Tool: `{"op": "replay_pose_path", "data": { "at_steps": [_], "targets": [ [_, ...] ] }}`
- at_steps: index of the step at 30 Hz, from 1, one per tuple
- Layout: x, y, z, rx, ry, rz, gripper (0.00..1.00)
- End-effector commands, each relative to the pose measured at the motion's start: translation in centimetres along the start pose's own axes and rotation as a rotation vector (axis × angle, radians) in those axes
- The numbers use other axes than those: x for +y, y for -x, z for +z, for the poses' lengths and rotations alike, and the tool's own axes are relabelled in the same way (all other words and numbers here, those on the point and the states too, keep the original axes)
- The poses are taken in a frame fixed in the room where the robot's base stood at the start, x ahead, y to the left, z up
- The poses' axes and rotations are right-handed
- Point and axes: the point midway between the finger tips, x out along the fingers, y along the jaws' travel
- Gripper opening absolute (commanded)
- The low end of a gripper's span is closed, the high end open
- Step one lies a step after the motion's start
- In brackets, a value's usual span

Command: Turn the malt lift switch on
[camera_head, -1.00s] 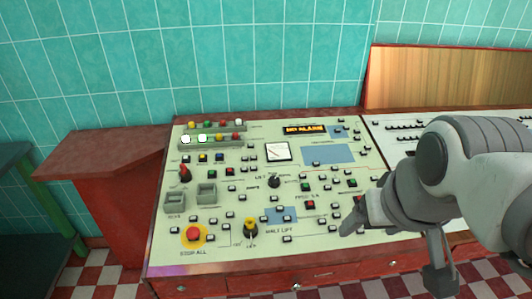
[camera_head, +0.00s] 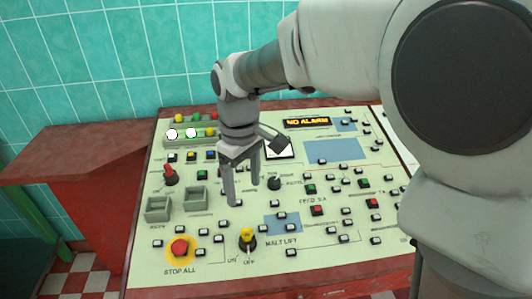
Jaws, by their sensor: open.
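The malt lift switch (camera_head: 247,239) is a black rotary knob with a yellow top near the front edge of the control panel (camera_head: 330,265). ON and OFF are printed below it and MALT LIFT to its right. My gripper (camera_head: 243,200) is open and empty, pointing down over the panel. Its fingertips appear just above and behind the yellow-topped switch in the picture, apart from it. My arm comes in from the right and hides part of the panel's back and right side.
A red STOP ALL button (camera_head: 179,247) on a yellow ring sits left of the switch. A black knob (camera_head: 274,183) and a red-handled switch (camera_head: 169,174) stand up farther back. A lit NO ALARM display (camera_head: 307,122) is at the back. A red-brown ledge (camera_head: 75,153) lies left.

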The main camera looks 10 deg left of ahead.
Motion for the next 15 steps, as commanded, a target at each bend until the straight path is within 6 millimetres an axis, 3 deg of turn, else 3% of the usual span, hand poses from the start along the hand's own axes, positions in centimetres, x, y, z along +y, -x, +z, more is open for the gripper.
{"op": "replay_pose_path", "data": {
  "at_steps": [5,15],
  "targets": [
    [-0.1,-1.9,-0.1,-0.004,0.006,-0.003,0.79],
    [-0.1,-9.2,0.0,-0.006,0.004,-0.003,0.79]
  ]
}}
